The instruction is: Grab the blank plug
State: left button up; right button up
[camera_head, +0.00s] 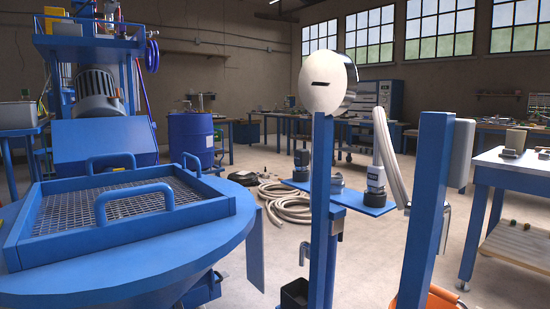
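No part is labelled as the blank plug, so I cannot tell for certain which it is. A pale round disc (322,82) with a dark slot and a shiny metal rim is at the top of a blue post (321,190), right of centre. It looks like a cap or plug. Two dark-based fittings, one on the left (301,167) and one on the right (376,188), stand on a blue plate behind the post. Neither of my grippers shows in the head view.
A blue vessel (130,250) with a mesh grate and handles fills the left foreground. A second blue post (425,200) holds a pale hose (390,150). Coiled hose (288,205) lies on the floor. A white-topped table (515,168) stands at right.

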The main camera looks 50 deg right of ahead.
aim_at(301, 156)
jog(key=i+z, duration=0.3)
jog(key=i, duration=0.2)
jog(key=z, duration=1.9)
